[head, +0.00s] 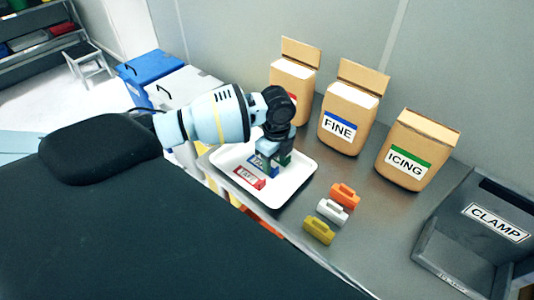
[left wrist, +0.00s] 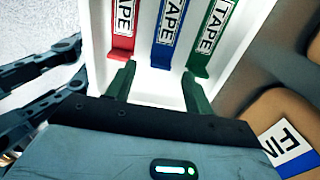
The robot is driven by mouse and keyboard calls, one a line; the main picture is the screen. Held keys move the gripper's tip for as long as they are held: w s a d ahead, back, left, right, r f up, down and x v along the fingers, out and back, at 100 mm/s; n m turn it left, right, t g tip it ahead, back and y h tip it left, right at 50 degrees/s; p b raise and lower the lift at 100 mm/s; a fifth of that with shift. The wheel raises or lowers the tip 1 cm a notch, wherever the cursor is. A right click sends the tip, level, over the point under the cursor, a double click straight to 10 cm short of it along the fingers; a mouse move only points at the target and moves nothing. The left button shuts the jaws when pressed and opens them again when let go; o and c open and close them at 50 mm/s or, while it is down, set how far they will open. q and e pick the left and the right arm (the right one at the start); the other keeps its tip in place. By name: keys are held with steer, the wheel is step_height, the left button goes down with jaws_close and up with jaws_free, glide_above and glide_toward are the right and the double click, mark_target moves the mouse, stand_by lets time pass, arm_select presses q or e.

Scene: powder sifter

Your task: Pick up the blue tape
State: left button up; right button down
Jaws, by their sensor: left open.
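The blue tape (left wrist: 170,38) is a flat blue strip with a white TAPE label, lying in the white tray (head: 297,180). In the left wrist view it lies between the red tape (left wrist: 122,35) on the left and the green tape (left wrist: 213,38) on the right. My left gripper (left wrist: 158,78) is open and empty, its two green fingers spread on either side of the blue tape's near end. In the head view, my left gripper (head: 271,164) hangs over the tray and hides part of the tapes. The red tape (head: 249,178) shows clear there.
Open cardboard bags, FINE (head: 340,125) and ICING (head: 408,160), stand behind the tray, with another partly hidden bag (head: 291,78). Orange, white and yellow clamps (head: 332,211) lie to the right. A grey CLAMP bin (head: 450,245) stands at far right.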

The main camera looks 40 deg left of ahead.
arm_select(q)
steer(key=shift+f, duration=1.35)
steer(key=shift+c, duration=0.4)
steer(key=c, duration=1)
steer(key=shift+o, duration=0.2)
steer(key=shift+r, duration=0.2)
